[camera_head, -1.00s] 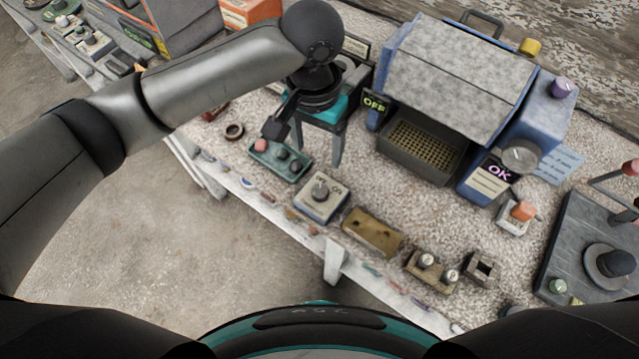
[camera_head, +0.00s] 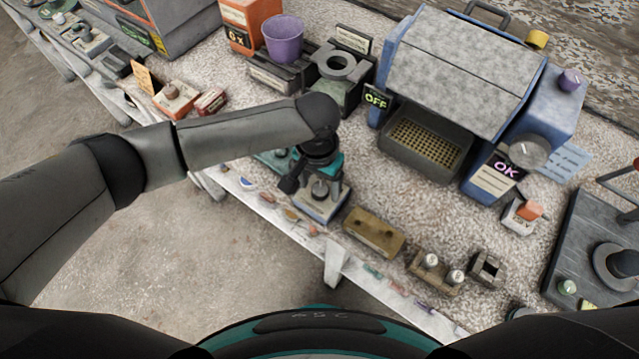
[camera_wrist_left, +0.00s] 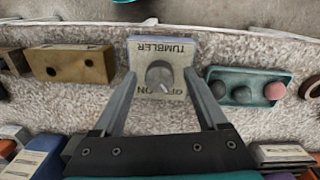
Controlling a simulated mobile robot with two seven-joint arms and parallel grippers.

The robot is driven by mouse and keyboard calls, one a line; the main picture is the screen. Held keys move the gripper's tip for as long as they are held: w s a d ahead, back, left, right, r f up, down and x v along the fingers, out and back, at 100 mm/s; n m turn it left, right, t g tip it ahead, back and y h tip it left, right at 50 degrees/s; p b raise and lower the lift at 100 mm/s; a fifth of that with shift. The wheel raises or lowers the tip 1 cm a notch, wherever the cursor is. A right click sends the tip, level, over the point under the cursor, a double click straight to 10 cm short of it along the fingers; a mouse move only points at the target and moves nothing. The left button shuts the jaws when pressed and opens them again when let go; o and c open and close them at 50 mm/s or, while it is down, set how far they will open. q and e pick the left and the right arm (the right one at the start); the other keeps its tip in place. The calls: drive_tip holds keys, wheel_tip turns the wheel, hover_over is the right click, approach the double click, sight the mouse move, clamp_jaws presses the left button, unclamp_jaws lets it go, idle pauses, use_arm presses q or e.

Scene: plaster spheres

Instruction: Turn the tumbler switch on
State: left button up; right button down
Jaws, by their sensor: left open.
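The tumbler switch (camera_head: 325,212) is a small grey and blue box near the table's front edge. My left gripper hides part of it in the head view. In the left wrist view the box (camera_wrist_left: 146,55) shows a TUMBLER label, a round grey knob (camera_wrist_left: 160,76) on its top and small OFF/ON lettering. My left gripper (camera_head: 314,189) is open and points down over the box. In the left wrist view its fingers (camera_wrist_left: 160,75) lie on either side of the knob, seemingly apart from it. My right gripper is not in view.
A teal box with round buttons (camera_wrist_left: 243,87) stands beside the switch. On the other side are a brass block (camera_head: 374,233) and a block with two knobs (camera_head: 436,272). A large blue-grey machine (camera_head: 455,75) with an OFF sign (camera_head: 376,99) stands behind.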

use_arm(q)
drive_tip(key=shift+c, duration=0.3)
clamp_jaws()
idle(0.4)
